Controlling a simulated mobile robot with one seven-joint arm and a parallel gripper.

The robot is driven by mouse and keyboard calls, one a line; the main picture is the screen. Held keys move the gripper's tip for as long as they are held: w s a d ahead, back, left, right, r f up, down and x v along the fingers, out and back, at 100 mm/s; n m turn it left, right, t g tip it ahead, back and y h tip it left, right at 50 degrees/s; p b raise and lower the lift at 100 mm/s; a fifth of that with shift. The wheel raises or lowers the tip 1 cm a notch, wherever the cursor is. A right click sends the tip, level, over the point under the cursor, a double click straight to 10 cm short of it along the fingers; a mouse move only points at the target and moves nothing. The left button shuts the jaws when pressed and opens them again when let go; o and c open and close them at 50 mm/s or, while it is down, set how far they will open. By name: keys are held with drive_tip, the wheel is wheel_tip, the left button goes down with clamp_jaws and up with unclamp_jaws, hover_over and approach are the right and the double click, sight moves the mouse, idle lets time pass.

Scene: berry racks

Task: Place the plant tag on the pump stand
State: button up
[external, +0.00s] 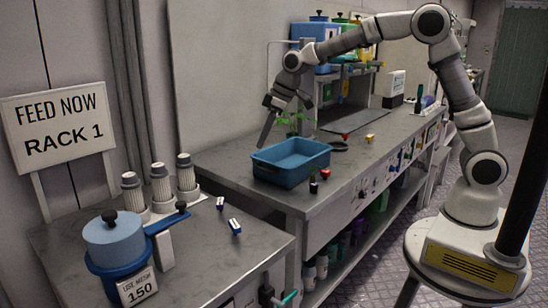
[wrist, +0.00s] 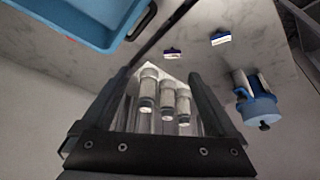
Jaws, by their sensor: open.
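No piece is plainly marked as the plant tag. Two small blue-and-white pieces, one (external: 220,203) behind the other (external: 235,227), lie on the near grey bench and may be tags; they also show in the wrist view (wrist: 172,53). No stand is labelled as the pump stand; three grey-capped white cylinders (external: 160,182) stand on a pale base there and may belong to it. They show between my fingers in the wrist view (wrist: 167,100), well beyond them.
A blue lidded pot (external: 113,240) labelled 150 stands at the near bench's front left. A FEED NOW RACK 1 sign (external: 60,120) stands behind. Small red, yellow and black items lie around the tray on the long bench (external: 225,160). The near bench's right part is clear.

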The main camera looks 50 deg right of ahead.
drive_tip(key=s+d+r+m, duration=0.2)
drive_tip(key=s+d+r, duration=0.4)
drive_tip(key=s+d, duration=0.15)
drive_tip(key=s+d+m+t+h, duration=0.1)
drive_tip(key=s+d, duration=0.4)
drive_tip(key=s, duration=0.7)
drive_tip(key=s+d+m+h, duration=0.1)
drive_tip(key=s+d+m, duration=0.3)
drive_tip(key=s, duration=0.9)
drive_tip(key=shift+d+f+t+h, duration=0.15)
drive_tip(key=shift+d+t+h, duration=0.2)
drive_tip(key=shift+d, duration=0.85)
